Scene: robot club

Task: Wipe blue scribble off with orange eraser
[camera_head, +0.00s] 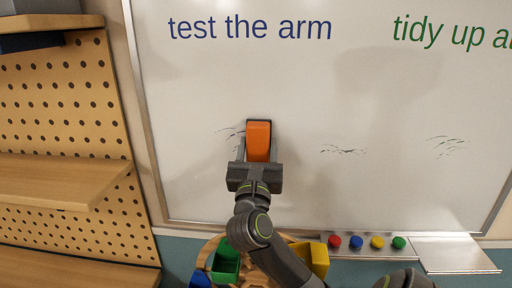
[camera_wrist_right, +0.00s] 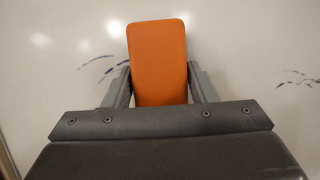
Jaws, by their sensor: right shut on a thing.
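The orange eraser (camera_head: 258,141) is held between the fingers of my right gripper (camera_head: 258,150), up at the whiteboard (camera_head: 330,90). It also shows in the right wrist view (camera_wrist_right: 158,62), upright between the two fingers. Whether it touches the board I cannot tell. Thin broken strokes of a scribble (camera_head: 228,132) show just left of the eraser; in the wrist view these strokes (camera_wrist_right: 100,64) look blue. Dark broken strokes (camera_head: 343,151) lie to the right, and more faint strokes (camera_head: 448,145) farther right. What is behind the eraser is hidden. My left gripper is not in view.
Blue writing (camera_head: 250,28) and green writing (camera_head: 455,33) run along the upper board. Colored magnets (camera_head: 356,242) sit on the ledge below. A green bin (camera_head: 226,262) and a yellow bin (camera_head: 318,260) stand below the board. A pegboard with shelves (camera_head: 60,180) is at left.

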